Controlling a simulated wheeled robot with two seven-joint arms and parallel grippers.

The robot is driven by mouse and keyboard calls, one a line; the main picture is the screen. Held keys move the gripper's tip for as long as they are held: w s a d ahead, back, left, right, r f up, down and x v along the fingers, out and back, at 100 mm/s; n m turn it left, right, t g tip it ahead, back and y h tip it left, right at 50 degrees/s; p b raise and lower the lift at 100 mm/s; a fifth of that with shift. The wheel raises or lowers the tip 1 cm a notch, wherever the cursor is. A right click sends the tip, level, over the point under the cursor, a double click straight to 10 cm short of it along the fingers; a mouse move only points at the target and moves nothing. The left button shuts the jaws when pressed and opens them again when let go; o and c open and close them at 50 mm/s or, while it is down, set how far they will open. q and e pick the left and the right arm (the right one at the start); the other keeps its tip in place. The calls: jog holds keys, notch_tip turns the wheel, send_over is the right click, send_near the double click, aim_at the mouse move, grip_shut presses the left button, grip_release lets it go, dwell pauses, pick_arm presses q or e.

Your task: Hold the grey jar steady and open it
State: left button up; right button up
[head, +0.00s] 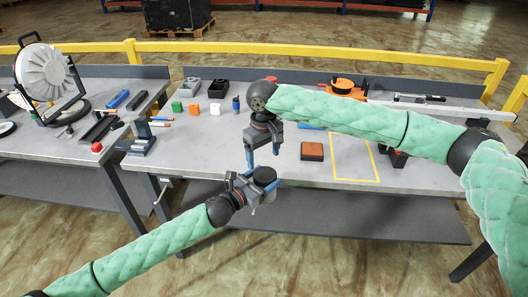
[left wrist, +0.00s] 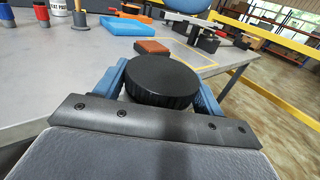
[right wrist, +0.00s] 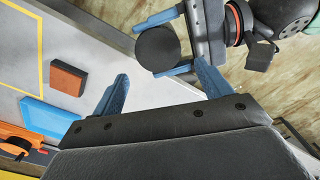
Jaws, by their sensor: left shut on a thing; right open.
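The jar shows mainly as its round black lid (head: 264,175), held upright off the table's front edge. My left gripper (head: 258,182) is shut around the jar, with a blue finger on either side of it. In the left wrist view the ribbed lid (left wrist: 161,82) stands between the fingers, and the body below is mostly hidden. My right gripper (head: 263,153) is open and empty just above the lid, pointing down. In the right wrist view the lid (right wrist: 158,48) lies beyond the right gripper's fingers (right wrist: 163,80), apart from them.
A brown block (head: 312,151) and a yellow-outlined area (head: 354,160) are on the grey table behind. Coloured cubes (head: 193,109) stand further left. A blue tray (right wrist: 48,118) shows in the right wrist view. Floor space is clear in front of the table.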

aim_at(264, 174)
jog(key=shift+f, duration=3.45)
jog(key=shift+c, duration=0.3)
jog(key=c, duration=0.8)
jog(key=shift+o, duration=0.2)
jog(key=shift+s+n, duration=0.1)
jog(key=shift+n, duration=1.1)
jog(key=n, duration=0.4)
jog(key=shift+d, duration=0.1)
